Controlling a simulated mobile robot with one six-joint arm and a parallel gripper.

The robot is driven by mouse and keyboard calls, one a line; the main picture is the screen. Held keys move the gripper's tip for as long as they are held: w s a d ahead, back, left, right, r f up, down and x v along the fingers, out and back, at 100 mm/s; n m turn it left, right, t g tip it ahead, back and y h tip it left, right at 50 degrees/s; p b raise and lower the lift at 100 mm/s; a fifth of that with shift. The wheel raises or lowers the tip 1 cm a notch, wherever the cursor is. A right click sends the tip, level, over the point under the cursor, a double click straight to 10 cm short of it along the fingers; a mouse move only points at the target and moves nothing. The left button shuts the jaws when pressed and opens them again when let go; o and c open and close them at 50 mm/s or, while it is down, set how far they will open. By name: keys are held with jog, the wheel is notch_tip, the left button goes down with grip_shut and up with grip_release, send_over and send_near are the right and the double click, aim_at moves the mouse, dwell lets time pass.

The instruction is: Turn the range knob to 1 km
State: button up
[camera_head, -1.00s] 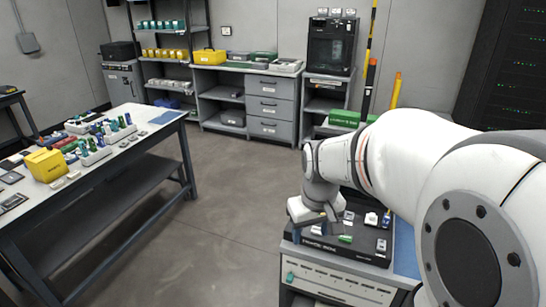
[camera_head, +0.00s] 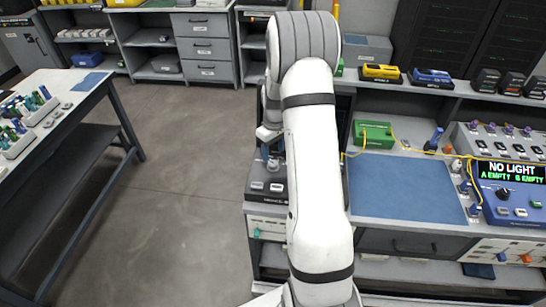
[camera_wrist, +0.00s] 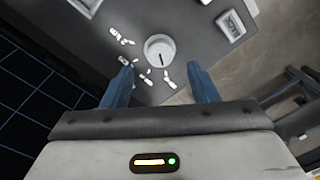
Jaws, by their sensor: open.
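In the wrist view a round white knob (camera_wrist: 160,51) with a short dark pointer mark sits on a dark grey panel (camera_wrist: 85,45). My gripper (camera_wrist: 160,72) is open. Its two blue fingers stand apart, left and right of the knob in the picture, with nothing between them. I cannot tell how far above the panel they are. In the head view my gripper (camera_head: 270,152) is over a dark device (camera_head: 266,196), partly hidden by my arm.
On the bench are a blue mat (camera_head: 405,188), a green box (camera_head: 373,135) with yellow fibre, and a blue instrument (camera_head: 515,211) reading "NO LIGHT". Open floor (camera_head: 190,190) lies left of the bench.

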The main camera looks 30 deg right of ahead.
aim_at(273, 163)
jog(key=shift+s+f+p, duration=0.1)
jog(key=shift+f+p, duration=0.35)
jog(key=shift+f, duration=2.05)
jog(key=c, duration=1)
jog(key=shift+m+b, duration=0.3)
jog(key=shift+b, duration=0.1)
jog(key=m+b, duration=0.2)
jog(key=shift+f+m, duration=0.15)
jog(key=shift+m, duration=0.25)
jog(key=m+b, duration=0.2)
jog(key=m, duration=0.1)
jog(key=shift+a+m, duration=0.1)
jog(key=shift+m, duration=0.3)
jog(key=m+b, duration=0.2)
jog(key=m, duration=0.2)
jog(key=shift+r+m+t+b, duration=0.15)
jog(key=shift+m+b, duration=0.3)
jog(key=shift+m, duration=0.65)
jog(key=shift+r+m+t+b, duration=0.15)
jog(key=shift+m+b, duration=0.25)
jog(key=shift+m, duration=0.7)
jog(key=shift+f, duration=0.1)
